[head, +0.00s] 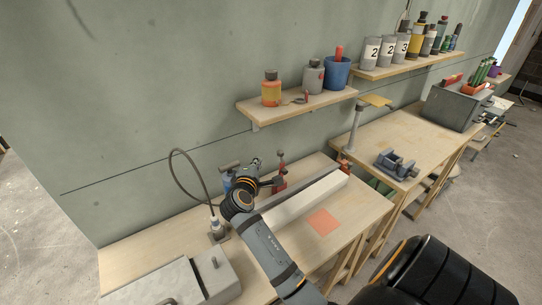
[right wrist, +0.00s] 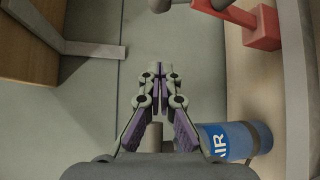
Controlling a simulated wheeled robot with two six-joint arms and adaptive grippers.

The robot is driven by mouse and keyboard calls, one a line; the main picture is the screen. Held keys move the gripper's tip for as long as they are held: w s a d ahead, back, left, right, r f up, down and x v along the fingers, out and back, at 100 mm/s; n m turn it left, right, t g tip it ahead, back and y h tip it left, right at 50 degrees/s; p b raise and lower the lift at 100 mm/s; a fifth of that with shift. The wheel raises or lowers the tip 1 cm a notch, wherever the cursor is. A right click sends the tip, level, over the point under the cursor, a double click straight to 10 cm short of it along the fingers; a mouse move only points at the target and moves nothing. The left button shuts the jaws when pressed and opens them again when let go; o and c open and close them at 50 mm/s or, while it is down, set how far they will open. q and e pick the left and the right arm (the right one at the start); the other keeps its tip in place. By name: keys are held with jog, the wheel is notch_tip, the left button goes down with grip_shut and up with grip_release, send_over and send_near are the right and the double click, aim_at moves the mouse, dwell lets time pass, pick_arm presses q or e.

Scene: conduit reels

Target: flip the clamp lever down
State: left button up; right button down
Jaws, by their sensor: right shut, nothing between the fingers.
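A red toggle clamp (head: 281,174) stands at the back of the near workbench, beside a long pale bar. Its red base (right wrist: 263,32) shows at the upper right of the right wrist view. Grey clamp parts show at that view's top edge, cut off, so I cannot tell the lever's angle. My left gripper is not in view.
A blue cylinder (right wrist: 238,140) lies close to the right gripper. A wall shelf (head: 300,106) holds bottles and a blue cup. An orange square (head: 323,222) marks the bench's front right. A grey box (head: 185,285) stands at the bench's near left.

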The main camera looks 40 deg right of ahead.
aim_at(281, 168)
pick_arm(q)
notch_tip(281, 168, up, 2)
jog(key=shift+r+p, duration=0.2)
jog(key=shift+p, duration=0.85)
pick_arm(e)
jog(key=d, duration=0.5)
jog(key=shift+s+d, duration=0.1)
jog(key=shift+d, duration=0.3)
jog(key=shift+f, duration=0.1)
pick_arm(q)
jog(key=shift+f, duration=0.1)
